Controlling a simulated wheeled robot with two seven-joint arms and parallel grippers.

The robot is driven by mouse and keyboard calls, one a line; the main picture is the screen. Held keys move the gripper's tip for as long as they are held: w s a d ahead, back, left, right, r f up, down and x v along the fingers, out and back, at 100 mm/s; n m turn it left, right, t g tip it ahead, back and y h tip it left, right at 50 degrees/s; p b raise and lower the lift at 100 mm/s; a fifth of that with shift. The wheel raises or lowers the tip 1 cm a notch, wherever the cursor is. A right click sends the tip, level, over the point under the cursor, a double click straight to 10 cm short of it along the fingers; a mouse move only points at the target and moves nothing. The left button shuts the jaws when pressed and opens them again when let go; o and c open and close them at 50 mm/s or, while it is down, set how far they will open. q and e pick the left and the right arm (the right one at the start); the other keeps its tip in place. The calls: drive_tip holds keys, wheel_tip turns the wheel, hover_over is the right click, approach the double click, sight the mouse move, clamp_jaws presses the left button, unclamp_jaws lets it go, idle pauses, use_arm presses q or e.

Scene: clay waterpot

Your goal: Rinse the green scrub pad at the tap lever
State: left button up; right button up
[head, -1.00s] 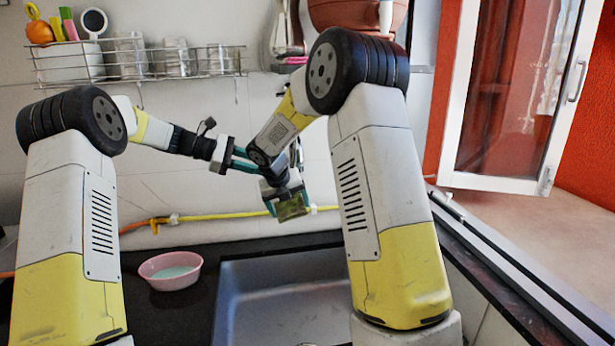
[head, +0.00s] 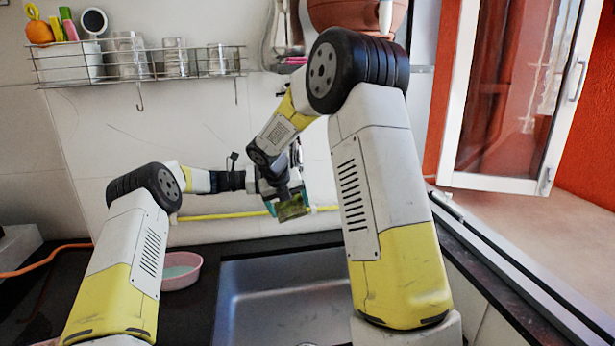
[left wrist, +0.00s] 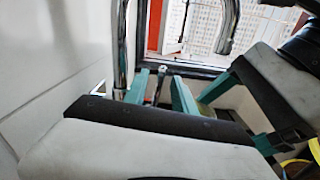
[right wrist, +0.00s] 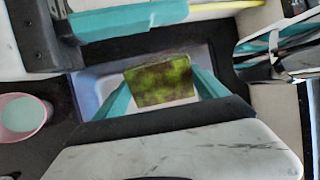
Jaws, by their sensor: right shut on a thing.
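The green scrub pad (head: 292,207) is a mottled green and brown square. My right gripper (head: 286,196) is shut on it and holds it above the sink (head: 240,290). The pad also shows between the teal fingers in the right wrist view (right wrist: 160,82). My left gripper (left wrist: 160,92) has its two teal fingers apart. A small dark and chrome rod with a rounded end, probably the tap lever (left wrist: 161,72), shows between or just beyond them; I cannot tell if they touch it. In the head view the left gripper is mostly hidden behind the right one.
A pink bowl (head: 182,270) stands on the dark counter left of the sink, partly behind my left arm. Chrome pipes (left wrist: 120,45) rise close to my left gripper. A wire rack (head: 140,66) hangs on the wall. An open window (head: 515,90) is at the right.

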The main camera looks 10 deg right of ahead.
use_arm(q)
drive_tip(key=d, duration=0.5)
drive_tip(key=shift+d, duration=0.4)
clamp_jaws()
drive_tip(key=shift+r, duration=0.15)
idle(0.9)
